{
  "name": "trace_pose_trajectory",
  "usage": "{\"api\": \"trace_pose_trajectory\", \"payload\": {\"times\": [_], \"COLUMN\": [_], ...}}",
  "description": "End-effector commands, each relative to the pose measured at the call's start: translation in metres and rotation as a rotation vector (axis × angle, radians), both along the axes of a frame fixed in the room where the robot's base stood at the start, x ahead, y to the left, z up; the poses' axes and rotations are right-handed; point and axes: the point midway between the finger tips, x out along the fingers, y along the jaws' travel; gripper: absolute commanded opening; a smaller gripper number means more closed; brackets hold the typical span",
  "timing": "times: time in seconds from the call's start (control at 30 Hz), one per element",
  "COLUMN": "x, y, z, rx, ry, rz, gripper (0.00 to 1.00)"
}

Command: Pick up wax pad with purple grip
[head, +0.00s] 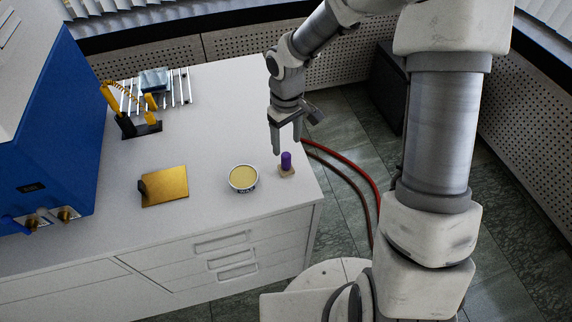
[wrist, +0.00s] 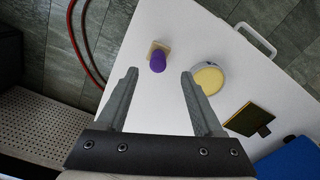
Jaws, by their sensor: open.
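The wax pad (head: 286,171) has a tan square base and an upright purple grip (head: 286,160). It stands near the right edge of the white bench top. In the wrist view the pad's tan base (wrist: 154,46) and purple grip (wrist: 157,63) lie ahead of my fingertips, between their lines. My gripper (head: 287,148) is open and empty, above the bench and just behind the pad in the head view. Both fingers of my gripper (wrist: 159,73) show apart in the wrist view, and neither is seen to touch the pad.
A round tin of yellow wax (head: 243,178) stands left of the pad. A gold plate (head: 165,187) with a dark handle lies farther left. A rack of rods and a yellow-handled tool (head: 112,96) are at the back, beside a blue machine (head: 45,140). The bench's right edge is close.

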Motion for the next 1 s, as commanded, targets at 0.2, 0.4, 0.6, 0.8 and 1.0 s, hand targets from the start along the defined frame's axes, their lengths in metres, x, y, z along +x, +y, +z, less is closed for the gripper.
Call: {"api": "trace_pose_trajectory", "payload": {"times": [0.2,0.4,0.6,0.8,1.0], "x": [0.000,0.002,0.006,0.007,0.006], "y": [0.000,0.001,0.002,0.001,0.001], "z": [-0.026,-0.042,-0.071,-0.080,-0.080], "rx": [0.000,0.001,0.000,0.001,0.001], "ry": [0.001,0.002,0.001,-0.002,-0.002], "rz": [-0.001,-0.001,0.000,0.000,-0.001], "gripper": [0.68,0.68,0.68,0.68,0.61]}}
